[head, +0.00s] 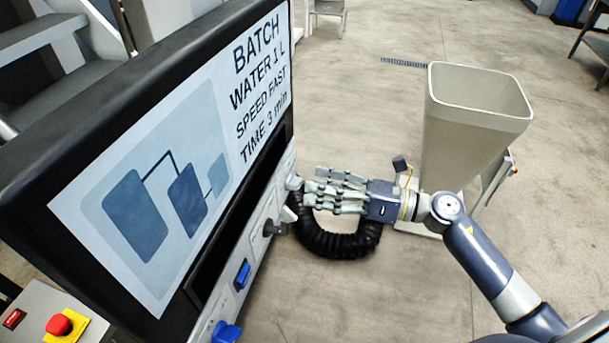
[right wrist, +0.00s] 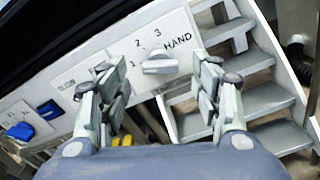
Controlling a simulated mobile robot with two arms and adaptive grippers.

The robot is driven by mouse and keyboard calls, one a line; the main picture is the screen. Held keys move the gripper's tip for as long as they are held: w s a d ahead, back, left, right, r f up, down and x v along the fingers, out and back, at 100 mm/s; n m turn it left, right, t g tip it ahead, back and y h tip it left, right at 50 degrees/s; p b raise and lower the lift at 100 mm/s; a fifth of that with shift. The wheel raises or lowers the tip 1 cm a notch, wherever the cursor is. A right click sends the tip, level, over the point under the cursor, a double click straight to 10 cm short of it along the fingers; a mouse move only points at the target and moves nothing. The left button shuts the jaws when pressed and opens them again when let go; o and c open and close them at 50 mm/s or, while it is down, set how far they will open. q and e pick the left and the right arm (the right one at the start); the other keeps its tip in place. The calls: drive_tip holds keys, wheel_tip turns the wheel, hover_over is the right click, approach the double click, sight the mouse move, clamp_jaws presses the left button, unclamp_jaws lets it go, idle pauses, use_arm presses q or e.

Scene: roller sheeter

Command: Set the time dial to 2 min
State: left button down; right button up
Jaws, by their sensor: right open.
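The time dial (right wrist: 160,64) is a pale grey elongated knob on a white panel (right wrist: 120,52) marked 1, 2, 3 and HAND. The knob lies nearly level in the right wrist view; which mark it points at I cannot tell for sure. My right gripper (head: 308,190) reaches in from the right to the panel's far end in the head view. Its fingers are open, one on each side of the dial in the right wrist view, with nothing held. Contact with the dial is not clear. My left gripper is not in view.
A screen (head: 150,190) above the panel reads BATCH, WATER 1 L, SPEED FAST, TIME 3 min. A dark knob (head: 273,228) and blue switches (head: 242,275) sit nearer on the panel. A black hose (head: 340,245), tall beige bin (head: 470,120) and red button (head: 58,325) are around.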

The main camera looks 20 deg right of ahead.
sight(301, 182)
drive_tip(key=x, duration=0.2)
drive_tip(key=shift+w+a+r+p, duration=0.15)
drive_tip(key=shift+w+a+p, duration=0.1)
drive_tip(key=shift+p, duration=0.1)
drive_tip(key=shift+w+a, duration=0.25)
drive_tip(key=shift+a, duration=0.2)
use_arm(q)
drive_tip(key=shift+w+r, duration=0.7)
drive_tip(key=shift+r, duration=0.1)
use_arm(e)
drive_tip(key=c, duration=1.1)
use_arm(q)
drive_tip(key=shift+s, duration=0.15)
use_arm(e)
drive_tip(key=shift+o, duration=0.2)
